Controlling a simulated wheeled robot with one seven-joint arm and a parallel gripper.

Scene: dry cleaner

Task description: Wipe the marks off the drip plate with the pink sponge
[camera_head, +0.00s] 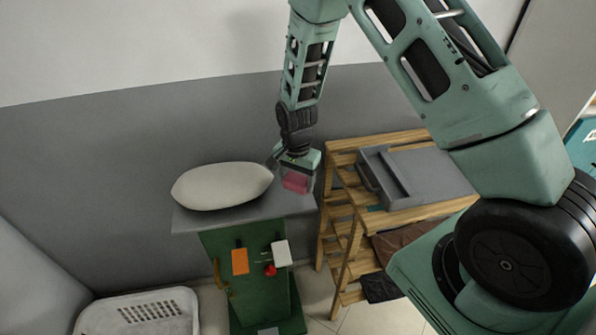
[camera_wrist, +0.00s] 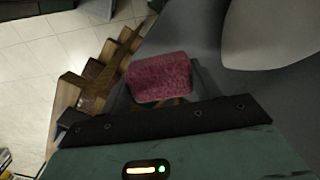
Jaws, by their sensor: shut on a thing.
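The pink sponge (camera_head: 295,183) is held between the fingers of my gripper (camera_head: 296,175), which is shut on it. The sponge also shows in the wrist view (camera_wrist: 158,77), in front of the gripper body. In the head view it appears over the right end of a grey top (camera_head: 190,221) on a green stand. I cannot tell whether it touches that top. A grey tray-like piece (camera_head: 430,172) with a raised rim lies on the wooden rack to the right. I cannot tell which of these grey pieces is the drip plate, and no marks show clearly.
A white padded form (camera_head: 222,186) lies on the grey top, left of my gripper. The wooden rack (camera_head: 385,222) stands close to the right, with dark cloth on its lower shelf. A white basket (camera_head: 140,314) sits on the floor at lower left.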

